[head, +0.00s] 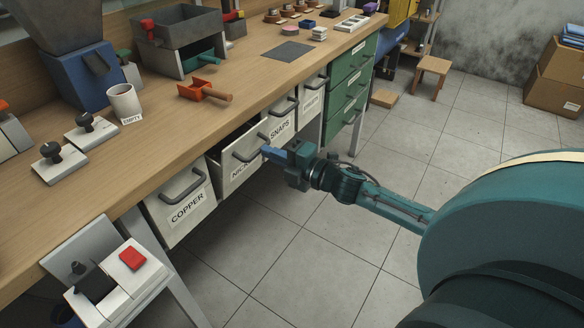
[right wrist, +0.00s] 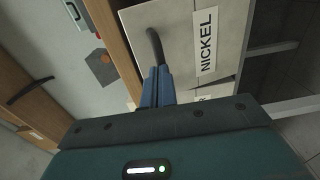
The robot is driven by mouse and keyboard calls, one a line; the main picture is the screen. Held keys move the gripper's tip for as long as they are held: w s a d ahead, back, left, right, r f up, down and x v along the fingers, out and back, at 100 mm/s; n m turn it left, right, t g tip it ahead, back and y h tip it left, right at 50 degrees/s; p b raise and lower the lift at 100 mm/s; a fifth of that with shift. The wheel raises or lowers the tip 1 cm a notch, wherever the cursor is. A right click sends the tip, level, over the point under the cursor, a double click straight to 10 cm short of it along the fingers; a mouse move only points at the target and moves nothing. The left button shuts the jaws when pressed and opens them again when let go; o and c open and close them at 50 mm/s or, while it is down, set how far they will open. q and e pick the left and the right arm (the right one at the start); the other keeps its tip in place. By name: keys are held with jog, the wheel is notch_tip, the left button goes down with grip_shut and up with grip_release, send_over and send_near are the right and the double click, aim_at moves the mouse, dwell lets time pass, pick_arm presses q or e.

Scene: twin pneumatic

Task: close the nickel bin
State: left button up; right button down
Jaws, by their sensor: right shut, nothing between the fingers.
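The nickel bin (head: 232,172) is a pale-fronted bin under the bench with a dark bar handle, between the copper bin (head: 178,216) and the snaps bin (head: 282,122). A dark gap shows above its front, so it stands partly out. Its front with the NICKEL label (right wrist: 205,43) and handle (right wrist: 154,46) fills the upper middle of the right wrist view. My right gripper (head: 268,151) is shut and empty. Its blue fingertips (right wrist: 157,72) are close to the handle end and the front; whether they touch is unclear. My left gripper is not in view.
The wooden bench top (head: 150,155) overhangs the bins. It carries a mug (head: 124,101), a red scoop (head: 203,90) and a blue machine (head: 80,75). Green drawers (head: 350,75) stand farther along. A red-button box (head: 132,258) is at lower left.

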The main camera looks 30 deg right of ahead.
aim_at(249, 135)
jog(key=shift+w+a+r+p, duration=0.25)
jog(key=shift+w+r+p, duration=0.2)
jog(key=shift+w, duration=0.2)
jog(key=shift+w+a+r+p, duration=0.25)
jog(key=shift+w+r+p, duration=0.15)
jog(key=shift+w, duration=0.2)
jog(key=shift+w+a+r, duration=0.1)
jog(key=shift+w+a, duration=0.05)
jog(key=shift+w, duration=0.15)
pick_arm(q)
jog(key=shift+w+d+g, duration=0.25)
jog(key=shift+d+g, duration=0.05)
pick_arm(e)
jog(key=shift+r, duration=0.1)
jog(key=shift+w+r, duration=0.1)
jog(key=shift+r, duration=0.05)
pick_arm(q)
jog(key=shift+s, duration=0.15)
